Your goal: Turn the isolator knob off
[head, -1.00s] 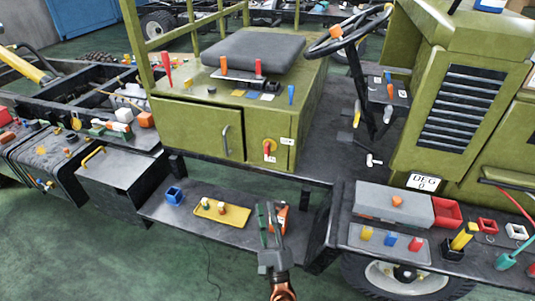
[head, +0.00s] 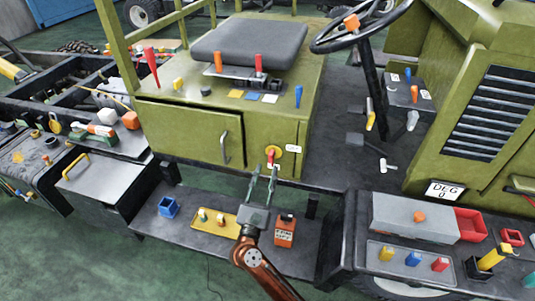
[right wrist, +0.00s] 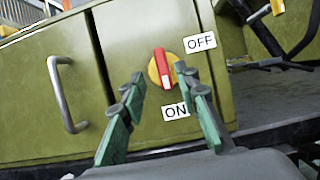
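The isolator knob (head: 271,157) is a red handle on a yellow round plate, on the front of the green seat box. In the right wrist view, the knob (right wrist: 162,68) stands nearly upright, its white-marked end down towards the ON label (right wrist: 176,111). The OFF label (right wrist: 200,42) is at its upper right. My right gripper (head: 263,171) is open and empty, its green-padded fingers pointing at the knob from just below and in front. In the right wrist view the fingertips frame the knob with no clear contact. My left gripper is not in view.
A cabinet door handle (head: 224,147) is left of the knob. Below, a shelf holds a blue bin (head: 168,206), a yellow tray (head: 205,226) and an orange box (head: 285,232). A grey toolbox (head: 400,218) stands at the right.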

